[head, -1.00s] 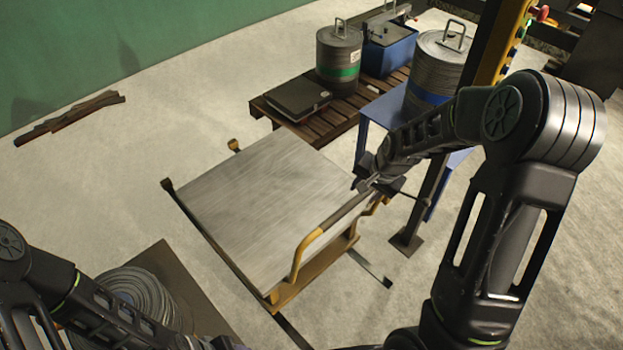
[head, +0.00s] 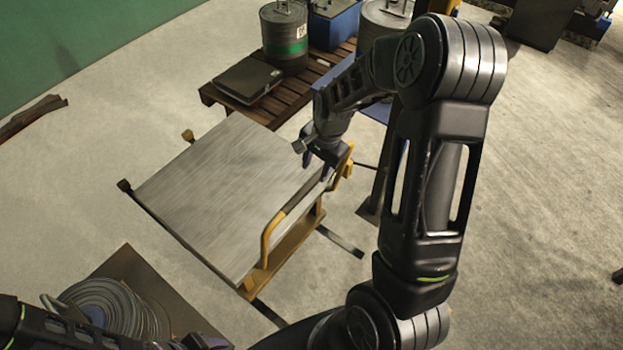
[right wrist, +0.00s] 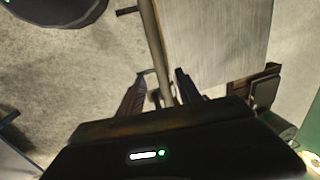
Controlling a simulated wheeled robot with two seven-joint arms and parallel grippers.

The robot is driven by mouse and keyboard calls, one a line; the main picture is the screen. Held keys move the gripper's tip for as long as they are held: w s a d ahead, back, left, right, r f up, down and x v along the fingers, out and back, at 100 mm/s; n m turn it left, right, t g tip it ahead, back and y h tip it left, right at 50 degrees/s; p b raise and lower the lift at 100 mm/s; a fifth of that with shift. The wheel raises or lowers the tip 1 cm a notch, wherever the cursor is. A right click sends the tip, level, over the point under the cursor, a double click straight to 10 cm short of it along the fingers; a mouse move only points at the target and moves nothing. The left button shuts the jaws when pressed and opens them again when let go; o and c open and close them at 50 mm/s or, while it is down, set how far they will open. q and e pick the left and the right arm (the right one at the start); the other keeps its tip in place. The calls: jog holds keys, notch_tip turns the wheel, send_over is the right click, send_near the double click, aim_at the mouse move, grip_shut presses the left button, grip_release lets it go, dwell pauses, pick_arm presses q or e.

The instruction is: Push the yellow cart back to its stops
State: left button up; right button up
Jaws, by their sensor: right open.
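The yellow cart has a flat grey metal deck (head: 225,190) and a yellow push handle (head: 268,242) along its near right side. Two small dark posts with yellowish parts, likely the stops, stand by the deck's far left edge: one at the left corner (head: 125,185), one farther back (head: 188,135). I cannot tell whether the cart touches them. My right gripper (head: 317,168) is open at the handle, over the deck's right edge. In the right wrist view the handle bar (right wrist: 152,45) runs between its open fingers (right wrist: 158,95). My left arm shows at the bottom left; its fingers are hidden.
A wooden pallet (head: 222,97) behind the cart carries a black case (head: 248,80), a grey drum with a green band (head: 284,38) and a blue box (head: 335,22). A cable coil (head: 118,305) lies at the lower left.

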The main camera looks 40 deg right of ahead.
aim_at(311, 182)
jog(key=f, duration=0.3)
jog(key=w+f+p, duration=0.1)
jog(key=f, duration=0.2)
jog(key=shift+w+a+f, duration=0.15)
jog(key=shift+f, duration=0.2)
jog(key=shift+c, duration=0.4)
grip_shut()
dwell(0.7)
